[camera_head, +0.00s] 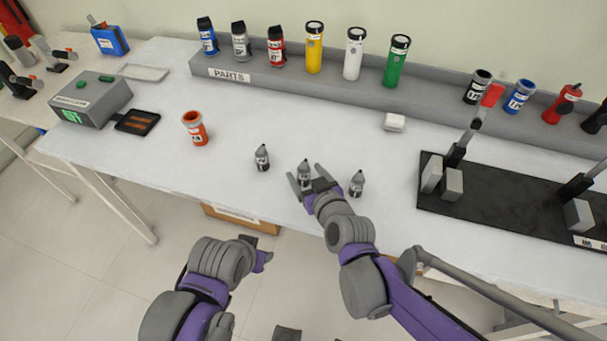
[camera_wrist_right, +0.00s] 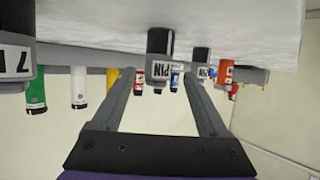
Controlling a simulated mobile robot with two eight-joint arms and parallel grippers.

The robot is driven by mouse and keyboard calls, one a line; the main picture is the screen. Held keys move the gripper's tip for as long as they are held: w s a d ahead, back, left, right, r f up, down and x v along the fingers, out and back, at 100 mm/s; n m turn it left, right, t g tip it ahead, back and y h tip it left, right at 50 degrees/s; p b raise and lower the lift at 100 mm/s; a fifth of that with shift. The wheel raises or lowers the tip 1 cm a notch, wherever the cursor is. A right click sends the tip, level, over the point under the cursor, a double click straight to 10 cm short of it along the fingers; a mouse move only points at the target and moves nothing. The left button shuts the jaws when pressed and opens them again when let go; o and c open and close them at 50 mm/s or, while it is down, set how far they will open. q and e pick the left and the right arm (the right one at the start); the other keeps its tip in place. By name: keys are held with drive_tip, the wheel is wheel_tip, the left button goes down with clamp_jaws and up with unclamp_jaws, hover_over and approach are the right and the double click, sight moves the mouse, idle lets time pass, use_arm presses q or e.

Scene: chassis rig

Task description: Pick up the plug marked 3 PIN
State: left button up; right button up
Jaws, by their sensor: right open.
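Three small dark grey plugs with white labels stand upright near the table's front edge: a left plug (camera_head: 262,158), a middle plug (camera_head: 304,173) and a right plug (camera_head: 357,184). My right gripper (camera_head: 304,184) is open, its fingers either side of the middle plug. In the right wrist view the middle plug (camera_wrist_right: 160,45) shows between the fingertips (camera_wrist_right: 159,78); its label shows PIN, but I cannot read its number. The right plug's label (camera_wrist_right: 17,62) seems to show a 7. My left gripper (camera_head: 260,259) is low, off the table's front; its jaws are unclear.
An orange cup (camera_head: 194,128) stands left of the plugs. A grey PARTS rack (camera_head: 290,85) with coloured cylinders runs along the back. A black board with clamps (camera_head: 500,200) lies at the right. A grey box (camera_head: 92,100) and a dark tray (camera_head: 137,122) are at the left.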

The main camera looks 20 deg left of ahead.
drive_tip(key=x, duration=0.5)
drive_tip(key=shift+w+f, duration=0.2)
drive_tip(key=shift+w, duration=0.1)
clamp_jaws()
